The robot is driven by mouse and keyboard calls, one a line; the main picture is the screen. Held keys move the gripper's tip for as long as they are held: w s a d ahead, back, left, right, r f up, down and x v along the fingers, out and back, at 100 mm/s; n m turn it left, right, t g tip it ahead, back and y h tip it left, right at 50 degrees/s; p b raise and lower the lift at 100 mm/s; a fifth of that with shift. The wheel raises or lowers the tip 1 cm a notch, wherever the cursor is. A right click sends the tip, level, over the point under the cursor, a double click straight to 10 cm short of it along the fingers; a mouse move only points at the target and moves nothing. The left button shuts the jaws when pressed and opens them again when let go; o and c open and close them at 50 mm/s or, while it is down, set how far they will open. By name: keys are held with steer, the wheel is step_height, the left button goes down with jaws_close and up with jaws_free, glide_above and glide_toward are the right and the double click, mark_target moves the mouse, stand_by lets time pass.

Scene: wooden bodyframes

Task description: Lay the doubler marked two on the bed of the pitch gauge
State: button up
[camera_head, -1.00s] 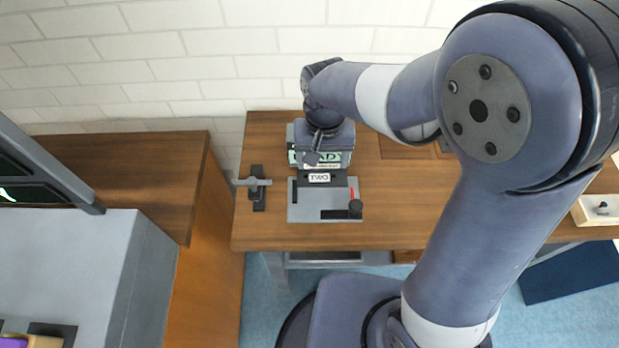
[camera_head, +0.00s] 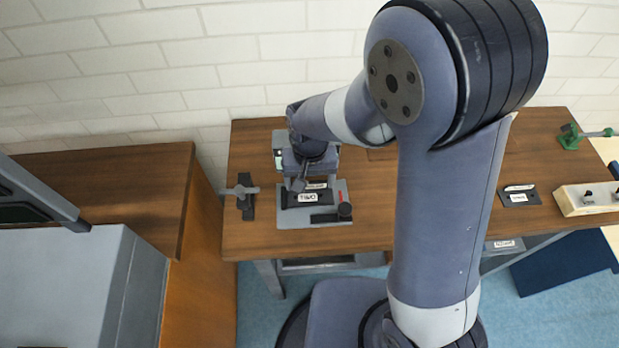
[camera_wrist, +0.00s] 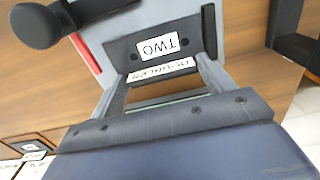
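The doubler marked two (camera_head: 291,200) is a dark plate with white labels. In the wrist view the doubler (camera_wrist: 184,42) shows its TWO and DOUBLER labels upside down. My gripper (camera_head: 308,184) is shut on it, with one finger at each end in the wrist view (camera_wrist: 163,85). The pitch gauge (camera_head: 290,221) is a grey plate with a black bar, a black knob and a red mark. The doubler is over the gauge's bed, beside the red mark (camera_wrist: 88,50). I cannot tell whether it touches the bed.
A black clamp-like fixture (camera_head: 244,196) stands left of the gauge. A dark labelled plate (camera_head: 519,196), a pale block with knobs (camera_head: 585,199) and a green tool (camera_head: 572,137) are on the right of the wooden bench (camera_head: 400,215). A grey cabinet stands at left.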

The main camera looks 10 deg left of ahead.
mark_target(310, 183)
steer(key=o, duration=0.3)
step_height(310, 183, up, 12)
steer(key=shift+r+p, duration=0.2)
steer(key=shift+p, duration=0.15)
stand_by(0.4)
